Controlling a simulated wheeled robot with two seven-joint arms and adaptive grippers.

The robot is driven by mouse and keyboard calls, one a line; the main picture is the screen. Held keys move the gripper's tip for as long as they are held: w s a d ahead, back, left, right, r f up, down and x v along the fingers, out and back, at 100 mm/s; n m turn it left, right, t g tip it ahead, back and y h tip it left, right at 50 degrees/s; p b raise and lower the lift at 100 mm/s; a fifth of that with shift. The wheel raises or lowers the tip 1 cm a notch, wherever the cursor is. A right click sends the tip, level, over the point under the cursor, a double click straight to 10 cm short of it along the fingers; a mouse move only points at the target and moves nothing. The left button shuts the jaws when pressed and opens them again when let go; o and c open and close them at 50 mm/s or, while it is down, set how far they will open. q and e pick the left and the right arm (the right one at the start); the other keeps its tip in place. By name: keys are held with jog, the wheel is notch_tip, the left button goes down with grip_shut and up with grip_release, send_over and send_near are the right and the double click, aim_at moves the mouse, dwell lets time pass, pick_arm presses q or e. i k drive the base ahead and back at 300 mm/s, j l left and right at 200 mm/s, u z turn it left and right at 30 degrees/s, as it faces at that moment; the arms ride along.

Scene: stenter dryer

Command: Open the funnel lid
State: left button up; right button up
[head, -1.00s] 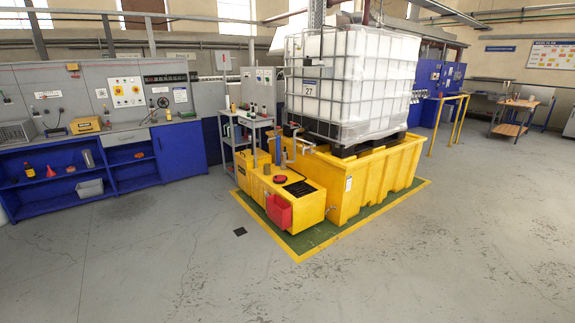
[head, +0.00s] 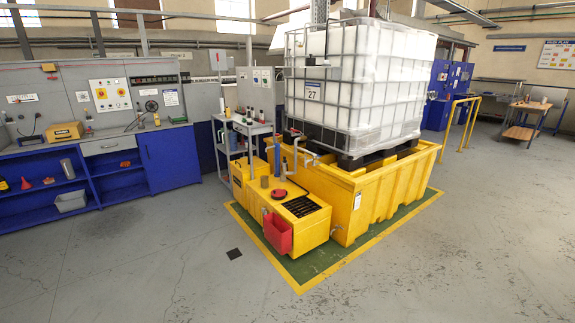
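A small round red piece (head: 279,194), perhaps the funnel lid, lies on top of the low yellow unit (head: 257,206) in front of the white tank. It looks low and flat, but it is too small to tell whether it is open or shut. A small red cone, perhaps another funnel (head: 26,184), stands on the blue shelf at far left. Neither of my grippers is in view.
A caged white tank (head: 350,90) stands on a yellow bund (head: 352,220). A red bin (head: 278,233) hangs on the yellow unit's front. A grey trolley (head: 247,126) stands behind it.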

aim_at(278, 192)
jog(key=i, duration=1.95)
jog(key=i+z, duration=0.15)
jog(key=i, duration=0.3)
jog(key=i+j+z, duration=0.1)
jog(key=i, duration=0.35)
jog(key=i+j+z, duration=0.15)
jog(key=i, duration=0.25)
